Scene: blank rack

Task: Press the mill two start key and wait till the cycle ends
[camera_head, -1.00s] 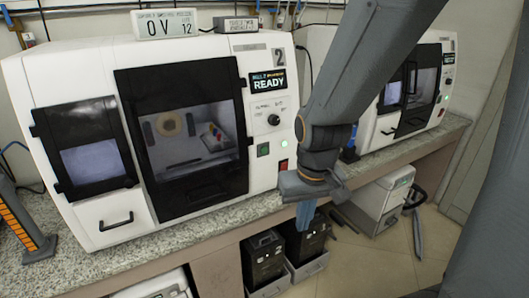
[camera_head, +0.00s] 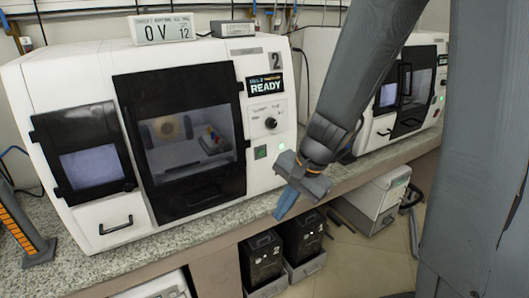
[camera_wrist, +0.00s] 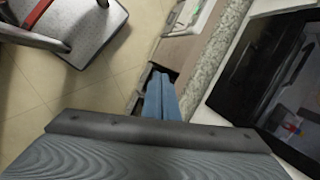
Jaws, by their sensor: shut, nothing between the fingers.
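Mill two (camera_head: 75,110) is the white machine marked "2", with its dark window door shut. Its display (camera_head: 265,84) reads "READY". A green key (camera_head: 261,152) sits on its right-hand panel below a black knob (camera_head: 270,123); I cannot read any label on the key. My gripper (camera_head: 281,210) is right of and below the green key, apart from it, in front of the counter edge. Its blue fingers are shut and empty and point down and left. In the wrist view the fingers (camera_wrist: 160,88) show beside the counter, and the key is not seen.
A second white mill (camera_head: 425,75) stands further right on the speckled counter (camera_head: 190,226). Two black bins (camera_head: 303,236) stand below the counter. A box reading "0V 12" (camera_head: 162,28) sits on mill two. A chair (camera_wrist: 85,30) shows in the wrist view.

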